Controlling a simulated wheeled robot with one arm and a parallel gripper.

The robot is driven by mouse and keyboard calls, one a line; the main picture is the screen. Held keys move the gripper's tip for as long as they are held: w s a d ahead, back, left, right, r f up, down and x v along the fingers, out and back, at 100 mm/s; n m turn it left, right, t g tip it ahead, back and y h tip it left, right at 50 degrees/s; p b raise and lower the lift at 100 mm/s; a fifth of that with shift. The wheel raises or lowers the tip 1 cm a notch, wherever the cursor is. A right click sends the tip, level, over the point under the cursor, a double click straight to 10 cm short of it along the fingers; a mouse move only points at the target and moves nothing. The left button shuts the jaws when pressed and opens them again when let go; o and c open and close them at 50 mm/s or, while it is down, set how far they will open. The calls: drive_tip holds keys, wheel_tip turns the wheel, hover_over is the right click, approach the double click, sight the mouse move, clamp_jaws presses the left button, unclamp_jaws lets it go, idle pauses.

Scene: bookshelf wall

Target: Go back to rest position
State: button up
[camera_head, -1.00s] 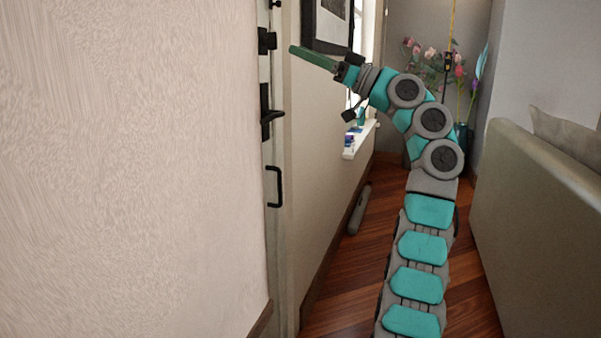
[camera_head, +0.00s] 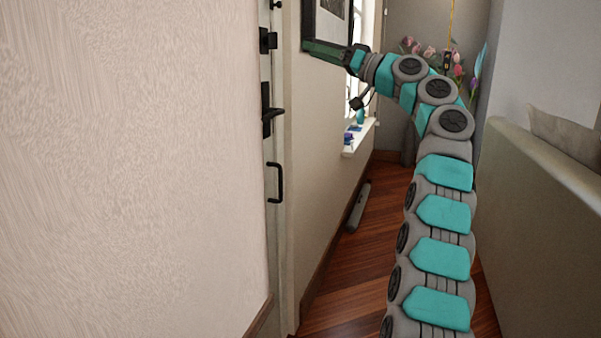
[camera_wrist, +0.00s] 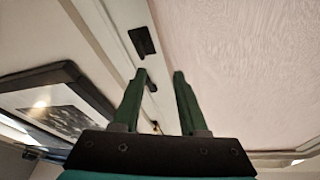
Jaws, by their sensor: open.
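My gripper (camera_head: 322,49) is at the end of my teal and grey arm, which reaches forward and bends left toward the wall in the head view. In the wrist view my gripper (camera_wrist: 158,82) shows two green fingers standing apart with nothing between them. Beyond the fingertips are the door frame strip and a black fitting (camera_wrist: 142,41). In the head view the gripper is in front of the lower part of a dark picture frame (camera_head: 326,22); I cannot tell how far it is from the wall.
A door edge with a black lever handle (camera_head: 270,115) and a black pull handle (camera_head: 275,182) is at left. A windowsill (camera_head: 358,138) with small items and flowers (camera_head: 430,52) are farther back. A sofa (camera_head: 545,215) stands at right. A grey object (camera_head: 358,206) lies on the wooden floor.

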drive_tip(key=s+a+f+m+g+h, duration=0.3)
drive_tip(key=s+f+h, duration=0.2)
drive_tip(key=s+f, duration=0.6)
drive_tip(key=s+a+f+m+g+h, duration=0.35)
drive_tip(key=s+f, duration=0.35)
drive_tip(key=f, duration=0.8)
drive_tip(key=s+d+f+g+h, duration=0.2)
drive_tip(key=s+d+f, duration=0.4)
drive_tip(key=s, duration=0.6)
drive_tip(key=s+d+f+g+h, duration=0.2)
drive_tip(key=s+d+f+h, duration=0.2)
drive_tip(key=s+f, duration=0.7)
drive_tip(key=s+d+f+m+g+h, duration=0.1)
drive_tip(key=s+d+f, duration=0.6)
drive_tip(key=s, duration=0.8)
wheel_tip(320, 180, down, 2)
drive_tip(key=g+h, duration=0.1)
drive_tip(key=h, duration=0.1)
drive_tip(key=shift+s+d+h, duration=0.25)
drive_tip(key=shift+d+h, duration=0.1)
drive_tip(key=shift+d, duration=0.05)
